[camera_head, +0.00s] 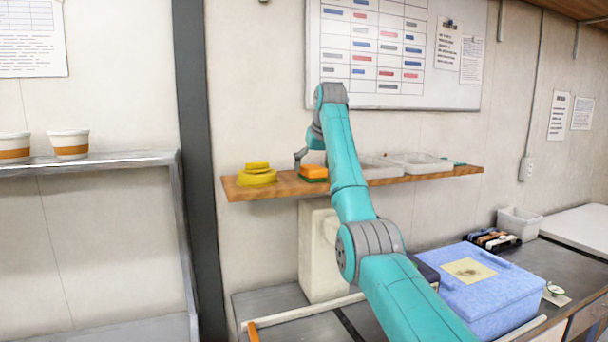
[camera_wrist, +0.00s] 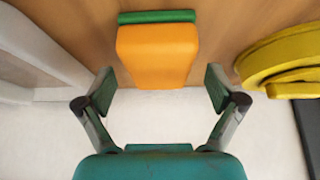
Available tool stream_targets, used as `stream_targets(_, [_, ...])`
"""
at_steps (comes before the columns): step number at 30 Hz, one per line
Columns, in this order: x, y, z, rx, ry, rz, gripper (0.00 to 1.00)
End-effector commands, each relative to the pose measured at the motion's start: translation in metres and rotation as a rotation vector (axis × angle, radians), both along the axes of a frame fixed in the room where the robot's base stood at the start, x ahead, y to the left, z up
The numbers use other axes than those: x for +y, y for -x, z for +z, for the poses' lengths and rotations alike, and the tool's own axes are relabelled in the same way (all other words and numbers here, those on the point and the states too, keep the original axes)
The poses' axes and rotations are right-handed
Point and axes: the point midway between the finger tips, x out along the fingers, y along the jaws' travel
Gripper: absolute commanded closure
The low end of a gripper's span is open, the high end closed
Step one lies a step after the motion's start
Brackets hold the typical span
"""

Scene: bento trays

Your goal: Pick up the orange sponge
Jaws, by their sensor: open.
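The orange sponge (camera_head: 314,171) lies on the wooden wall shelf, just right of a yellow coiled item, with a green layer along one side. In the wrist view the sponge (camera_wrist: 157,52) is straight ahead, centred between my fingers, its green layer at the far edge. My gripper (camera_wrist: 159,88) is open and empty, with its fingertips near the sponge's near end and no visible contact. In the head view my gripper (camera_head: 301,157) is beside the sponge at shelf height, partly hidden by my arm.
The yellow coiled item (camera_head: 257,178) sits close to the sponge; it also shows in the wrist view (camera_wrist: 285,60). Clear trays (camera_head: 418,163) stand farther right on the wooden shelf (camera_head: 283,187). A pale tray edge (camera_wrist: 40,50) is left of my fingers. A blue box (camera_head: 480,285) stands below.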

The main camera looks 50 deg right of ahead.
Motion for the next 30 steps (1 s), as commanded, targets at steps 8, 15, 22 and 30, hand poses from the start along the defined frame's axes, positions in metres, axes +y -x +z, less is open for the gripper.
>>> stream_targets(8, [-0.0091,0.0022,-0.0135,0.0,0.0,-0.004,0.06])
stream_targets(15, [-0.0088,0.002,-0.0135,0.0,0.001,-0.003,0.46])
stream_targets(22, [-0.0088,0.002,-0.0137,0.0,0.0,-0.002,0.6])
stream_targets(30, [-0.0088,0.0019,-0.0104,0.0,0.001,-0.003,0.6])
